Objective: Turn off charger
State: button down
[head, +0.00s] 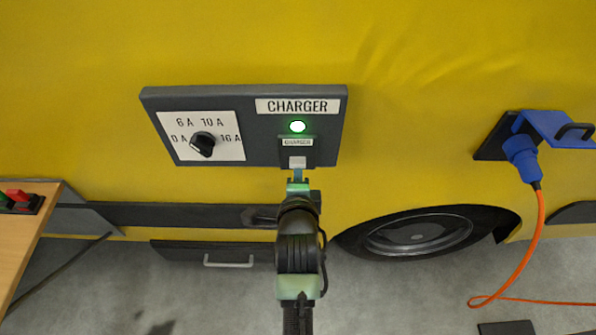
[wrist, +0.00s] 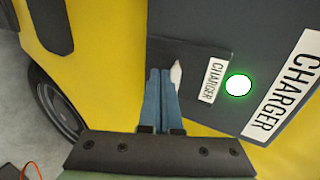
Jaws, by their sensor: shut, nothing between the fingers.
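The charger panel (head: 258,135) is a dark grey box on the yellow vehicle side, labelled CHARGER. Its green lamp (head: 298,126) is lit, and the lamp also glows in the wrist view (wrist: 239,85). Below the lamp, under a smaller CHARGER label, is a light-coloured switch (head: 297,161). In the wrist view part of the switch (wrist: 177,73) shows beside my fingertips; the rest is hidden. My gripper (head: 297,173) is shut and empty, its blue fingers (wrist: 159,85) at the lower edge of the switch. I cannot tell whether they touch it.
A black rotary knob (head: 203,144) on a white amp scale sits left on the same panel. A blue plug (head: 522,155) with an orange cable is at the right. A wooden table (head: 35,222) with a red and green switch stands at the left edge.

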jog(key=shift+w+f+t+b, duration=0.15)
jog(key=shift+t+b, duration=0.15)
jog(key=shift+b, duration=0.5)
jog(key=shift+r+p, duration=0.75)
jog(key=shift+r, duration=0.15)
